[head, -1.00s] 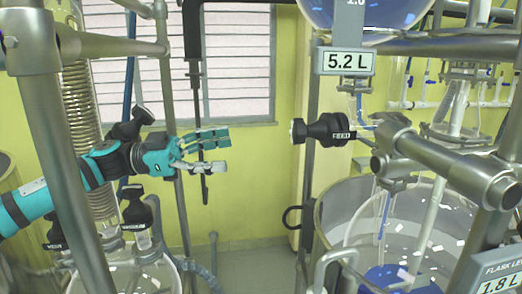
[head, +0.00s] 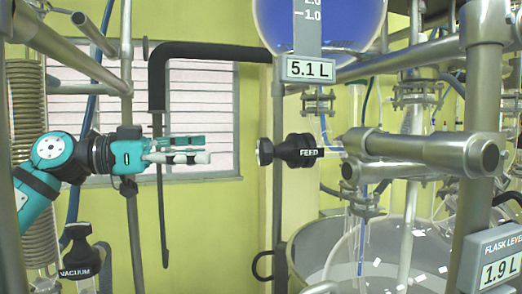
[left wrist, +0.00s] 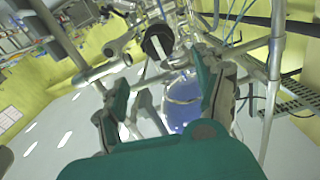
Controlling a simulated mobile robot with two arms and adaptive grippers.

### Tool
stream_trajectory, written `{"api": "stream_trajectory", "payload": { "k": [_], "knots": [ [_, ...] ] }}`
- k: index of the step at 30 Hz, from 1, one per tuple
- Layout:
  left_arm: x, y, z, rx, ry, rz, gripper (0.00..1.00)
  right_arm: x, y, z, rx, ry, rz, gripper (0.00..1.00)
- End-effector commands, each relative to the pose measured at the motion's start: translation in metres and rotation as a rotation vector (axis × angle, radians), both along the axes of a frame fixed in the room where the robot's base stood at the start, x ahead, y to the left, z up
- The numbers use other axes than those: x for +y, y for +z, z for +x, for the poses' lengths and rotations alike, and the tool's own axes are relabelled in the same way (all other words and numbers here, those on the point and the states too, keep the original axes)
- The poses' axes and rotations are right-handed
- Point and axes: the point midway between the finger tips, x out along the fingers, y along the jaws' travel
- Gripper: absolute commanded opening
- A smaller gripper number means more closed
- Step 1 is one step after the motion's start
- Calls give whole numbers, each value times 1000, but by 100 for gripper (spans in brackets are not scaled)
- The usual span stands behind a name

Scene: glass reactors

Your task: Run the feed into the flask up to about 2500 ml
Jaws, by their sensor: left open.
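The black FEED valve knob (head: 290,151) sits below the feed vessel (head: 335,25), which holds blue liquid; its sign (head: 308,68) reads 5.1 L. A thin blue line shows in the glass below the valve. The flask level sign (head: 501,270) reads 1.9 L. The flask is mostly cut off at the lower right. My left gripper (head: 207,149) is left of the FEED knob, level with it, apart from it and empty. In the left wrist view its fingers (left wrist: 168,90) are spread, with a black round knob (left wrist: 157,42) beyond them. My right gripper is not in view.
Metal frame posts and a thick horizontal bar (head: 425,152) stand right of the valve. A black VACUUM knob (head: 80,250) is at lower left. A black bent pipe (head: 157,80) hangs behind my gripper. A round metal bath (head: 312,262) is at lower right.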

Motion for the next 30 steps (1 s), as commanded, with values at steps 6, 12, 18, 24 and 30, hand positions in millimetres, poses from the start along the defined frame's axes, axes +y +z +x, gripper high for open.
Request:
{"api": "stream_trajectory", "payload": {
  "k": [6,12,18,24,30],
  "knots": [
    [-49,3,14,0,-5,0,71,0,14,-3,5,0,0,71],
    [-88,3,28,1,-4,0,71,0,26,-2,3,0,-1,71],
    [-115,2,37,1,-2,-1,71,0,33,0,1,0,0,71],
    [-125,0,40,0,0,0,71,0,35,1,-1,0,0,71],
    [-126,-1,41,0,0,0,71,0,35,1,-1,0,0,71]
  ]
}}
